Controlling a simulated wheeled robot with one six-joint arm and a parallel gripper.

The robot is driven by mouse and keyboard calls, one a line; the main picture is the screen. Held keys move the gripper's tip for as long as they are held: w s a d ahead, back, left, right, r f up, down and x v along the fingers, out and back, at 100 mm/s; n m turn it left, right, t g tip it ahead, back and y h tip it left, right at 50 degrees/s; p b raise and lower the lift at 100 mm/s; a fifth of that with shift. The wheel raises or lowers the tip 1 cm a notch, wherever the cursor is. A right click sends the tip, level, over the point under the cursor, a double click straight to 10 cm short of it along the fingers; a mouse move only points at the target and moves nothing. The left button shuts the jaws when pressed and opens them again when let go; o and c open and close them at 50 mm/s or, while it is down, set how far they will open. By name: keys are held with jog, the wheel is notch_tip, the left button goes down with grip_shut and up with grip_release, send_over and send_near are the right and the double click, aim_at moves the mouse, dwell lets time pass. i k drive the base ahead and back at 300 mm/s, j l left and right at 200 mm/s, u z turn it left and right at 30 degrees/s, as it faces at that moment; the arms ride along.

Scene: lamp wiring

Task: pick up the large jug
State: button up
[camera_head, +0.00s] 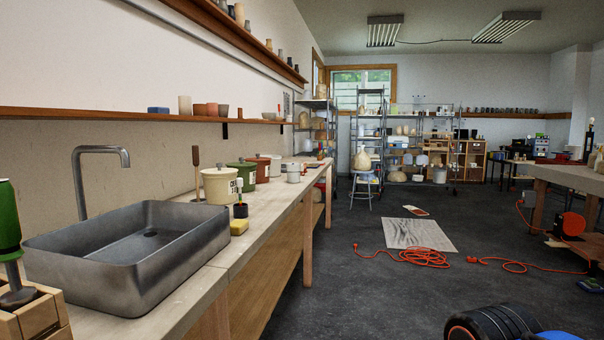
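I cannot pick out a large jug for certain. A large tan rounded vessel with a narrow top (361,160) stands on a small grey stool (363,180) in the middle distance; no handle can be made out on it. Nearer, a cream lidded crock with dark lettering (217,187) stands on the counter behind the sink. A green lidded crock (241,173) and a reddish one (258,166) stand beyond it. My gripper is not in view.
A long counter (262,240) with a grey sink (140,245) runs along the left. An orange cable (415,257) and a grey patterned sheet (420,234) lie on the floor. A workbench (570,178) stands at right. Dark floor between is mostly open.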

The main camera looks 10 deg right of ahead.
aim_at(293, 169)
jog(key=i+l+u, duration=0.1)
jog(key=i+l, duration=0.25)
jog(key=i, duration=0.15)
jog(key=i+l+u, duration=0.1)
jog(key=i+l, duration=0.3)
jog(key=i+l+u, duration=0.15)
jog(key=i+l, duration=0.3)
jog(key=i+l+u, duration=0.1)
jog(key=i+l, duration=0.4)
jog(key=i+l+u, duration=0.1)
jog(key=i+l, duration=0.4)
jog(key=i+l+u, duration=0.1)
jog(key=i+l, duration=0.3)
jog(key=l, duration=0.15)
jog(key=i+l+u, duration=0.15)
jog(key=i+l, duration=0.25)
jog(key=l, duration=0.2)
